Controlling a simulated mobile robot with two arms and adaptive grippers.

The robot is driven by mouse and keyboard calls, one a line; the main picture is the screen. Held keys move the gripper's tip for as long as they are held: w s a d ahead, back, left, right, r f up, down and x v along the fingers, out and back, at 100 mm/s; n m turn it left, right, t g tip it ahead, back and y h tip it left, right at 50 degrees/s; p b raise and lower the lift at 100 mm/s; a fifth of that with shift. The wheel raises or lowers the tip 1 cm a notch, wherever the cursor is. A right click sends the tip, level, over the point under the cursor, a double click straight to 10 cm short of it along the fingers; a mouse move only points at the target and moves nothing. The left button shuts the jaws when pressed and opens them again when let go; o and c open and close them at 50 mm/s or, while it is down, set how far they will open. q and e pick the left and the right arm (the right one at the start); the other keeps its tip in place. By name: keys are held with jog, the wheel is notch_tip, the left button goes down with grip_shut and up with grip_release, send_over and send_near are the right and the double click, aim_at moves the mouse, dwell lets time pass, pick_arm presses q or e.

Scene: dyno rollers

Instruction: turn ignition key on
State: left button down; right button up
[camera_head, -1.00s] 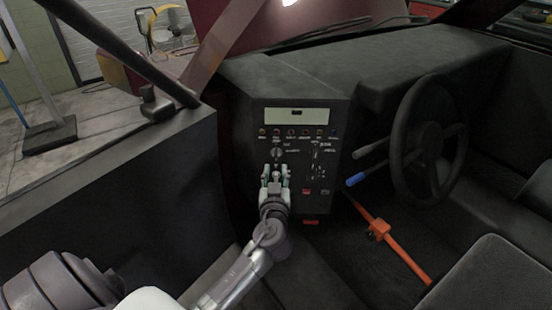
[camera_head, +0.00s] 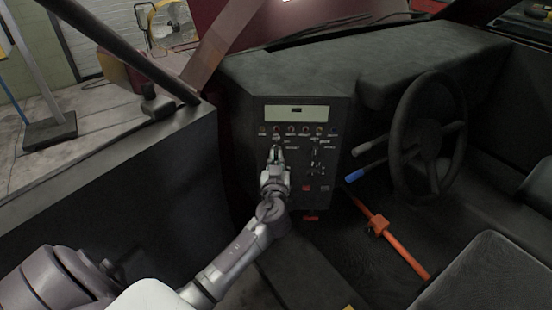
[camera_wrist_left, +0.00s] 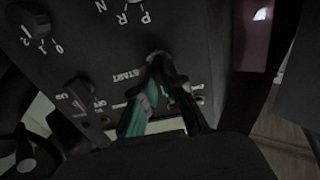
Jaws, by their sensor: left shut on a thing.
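The dark control panel (camera_head: 262,180) stands left of the steering wheel, with a row of small coloured knobs under a pale display. My left gripper (camera_head: 277,152) reaches up to the panel's upper left part, just below the knob row. In the left wrist view its two fingertips (camera_wrist_left: 160,72) come together at the ignition key (camera_wrist_left: 156,57), beside the word START, and are shut on it. The fingers hide most of the key, and its turn angle cannot be told. The right gripper is not in view.
An orange bar (camera_head: 402,250) slants across the floor. Other switches (camera_head: 316,160) sit close to the right of my gripper. A dark side wall (camera_head: 150,205) stands at left.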

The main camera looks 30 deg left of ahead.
pick_arm(q)
jog(key=shift+m, duration=0.4)
jog(key=shift+f+b, duration=0.1)
jog(key=shift+b, duration=0.25)
jog(key=m, duration=0.2)
jog(key=shift+m, duration=0.4)
jog(key=m, duration=0.4)
jog(key=shift+m, duration=0.7)
jog(key=c, duration=1.2)
grip_release()
jog(key=shift+c, duration=0.2)
jog(key=shift+s+d, duration=0.1)
